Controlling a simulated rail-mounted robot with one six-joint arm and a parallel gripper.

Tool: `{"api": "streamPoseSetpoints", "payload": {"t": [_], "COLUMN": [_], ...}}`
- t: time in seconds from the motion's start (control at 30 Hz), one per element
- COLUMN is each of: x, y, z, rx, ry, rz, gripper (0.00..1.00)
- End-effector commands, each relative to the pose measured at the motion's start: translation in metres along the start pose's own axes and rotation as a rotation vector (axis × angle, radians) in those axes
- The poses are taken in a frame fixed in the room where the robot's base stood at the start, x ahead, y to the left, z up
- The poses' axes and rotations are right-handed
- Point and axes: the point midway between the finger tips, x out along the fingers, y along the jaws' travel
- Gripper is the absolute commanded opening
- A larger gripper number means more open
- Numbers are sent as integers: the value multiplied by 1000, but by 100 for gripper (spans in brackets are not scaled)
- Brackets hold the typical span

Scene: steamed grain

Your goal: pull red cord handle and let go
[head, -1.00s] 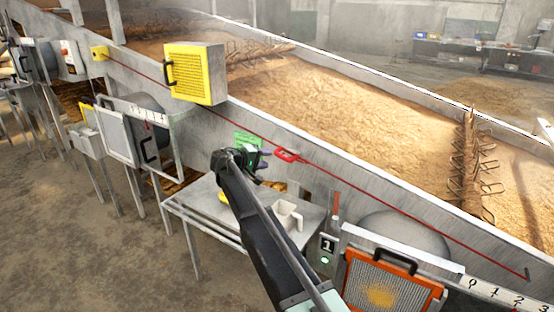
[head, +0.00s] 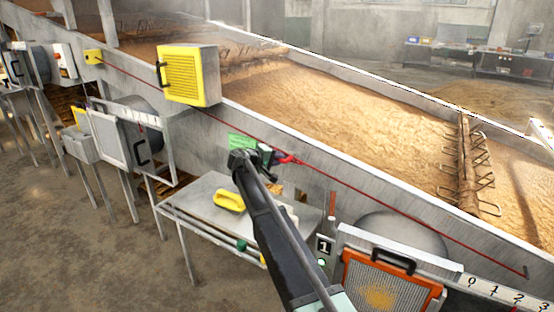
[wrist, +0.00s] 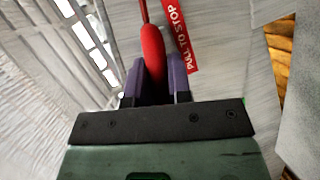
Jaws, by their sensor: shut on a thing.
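The red cord (head: 380,195) runs along the outer side wall of the long grain trough. Its red handle (head: 287,159) shows just beyond my gripper (head: 277,158) in the head view. In the wrist view the red handle (wrist: 153,55) stands between the two purple fingers of my gripper (wrist: 156,82), which are shut on it. The handle's lower end is hidden by the fingers. A red tag (wrist: 180,38) reading "PULL TO STOP" hangs beside the handle.
A metal side table (head: 190,197) with a yellow object (head: 229,201) stands below my arm. A yellow box (head: 190,75) is on the trough wall. An orange-framed screen (head: 388,283) is at lower right. A green label (head: 242,142) is behind my wrist.

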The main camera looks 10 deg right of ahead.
Motion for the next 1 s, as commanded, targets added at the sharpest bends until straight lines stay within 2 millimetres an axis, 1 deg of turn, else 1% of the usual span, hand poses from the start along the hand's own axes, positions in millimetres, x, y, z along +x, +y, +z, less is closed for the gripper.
{"api": "streamPoseSetpoints", "payload": {"t": [0.17,0.27,0.5,0.57,0.83,0.87,0.9,1.0], "x": [0,-5,-42,-47,-48,-48,-48,-48], "y": [0,-1,-9,-10,-10,-10,-10,-10], "z": [0,2,18,20,20,20,20,20], "rx": [0,0,0,1,1,1,1,0], "ry": [0,1,2,2,0,0,0,0], "rz": [0,0,-1,-1,-1,-1,0,0], "gripper": [0,0,0,0,0,24,30,44]}}
